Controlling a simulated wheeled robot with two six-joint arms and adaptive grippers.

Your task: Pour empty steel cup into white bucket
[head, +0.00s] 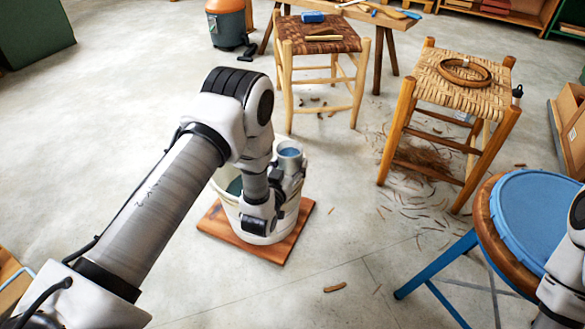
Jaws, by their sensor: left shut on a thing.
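The steel cup (290,152) is upright, with its round rim facing up and a bluish interior. My left gripper (287,178) is shut on the cup from the side and holds it over the right part of the white bucket (224,184). The bucket stands on a square wooden board (291,239) on the floor. My left arm and gripper hide much of the bucket's rim and front. Part of my right arm shows at the right edge, but its gripper is out of view.
A dark woven stool (318,35) and a pale woven stool (462,90) with a ring on it stand behind. A blue-topped stool (541,220) is at right. Wood shavings lie on the floor. The floor left of the bucket is clear.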

